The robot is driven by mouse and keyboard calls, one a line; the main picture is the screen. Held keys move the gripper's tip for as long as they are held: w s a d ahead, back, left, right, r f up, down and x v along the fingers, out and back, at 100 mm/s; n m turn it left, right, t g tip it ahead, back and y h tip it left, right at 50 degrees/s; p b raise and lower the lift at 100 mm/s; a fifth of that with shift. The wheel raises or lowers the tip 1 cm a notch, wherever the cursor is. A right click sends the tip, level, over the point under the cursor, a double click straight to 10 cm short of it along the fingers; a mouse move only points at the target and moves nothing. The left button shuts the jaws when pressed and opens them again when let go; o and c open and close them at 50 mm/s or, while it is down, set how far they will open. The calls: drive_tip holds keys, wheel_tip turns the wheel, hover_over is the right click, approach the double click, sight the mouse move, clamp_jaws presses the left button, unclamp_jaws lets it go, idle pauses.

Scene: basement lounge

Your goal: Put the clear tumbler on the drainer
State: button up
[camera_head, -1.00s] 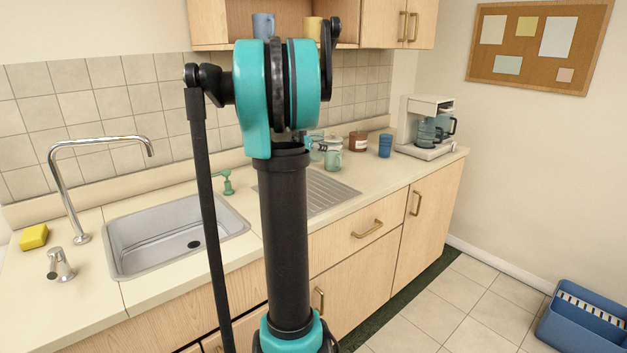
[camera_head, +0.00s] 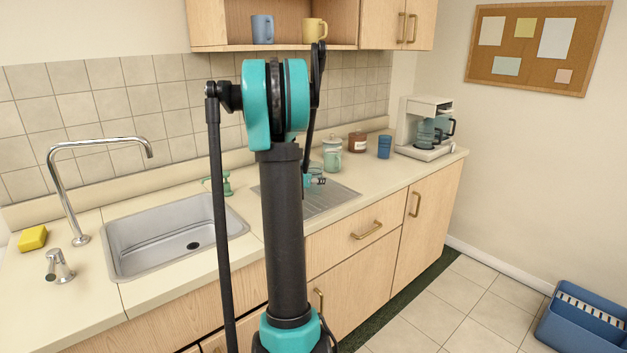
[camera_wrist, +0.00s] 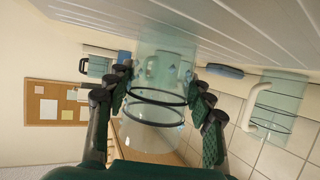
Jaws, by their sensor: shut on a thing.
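The clear tumbler (camera_wrist: 155,112) is a see-through, faintly green cylinder with dark rings, seen in the wrist view. My gripper (camera_wrist: 160,88) is shut on it, with fingers on both sides. The grooved metal drainer (camera_head: 338,198) is set in the counter right of the sink, and its ridges (camera_wrist: 215,30) fill the top of the wrist view. In the head view my gripper (camera_head: 314,181) is low over the drainer, partly behind my arm. The tumbler's far end overlaps the drainer in the wrist view; I cannot tell whether they touch.
Behind the drainer stand a pale green mug (camera_head: 332,162), a brown jar (camera_head: 357,142), a blue cup (camera_head: 385,147) and a coffee maker (camera_head: 425,130).

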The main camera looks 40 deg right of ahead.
drive_tip(key=shift+f, duration=0.15)
drive_tip(key=o, duration=1.4)
drive_tip(key=shift+o, duration=0.2)
drive_tip(key=shift+a+r, duration=0.1)
drive_tip(key=shift+r, duration=0.15)
drive_tip(key=v, duration=1.1)
drive_tip(key=shift+s+a+r, duration=0.2)
drive_tip(key=shift+a+r, duration=0.05)
drive_tip(key=shift+a, duration=0.05)
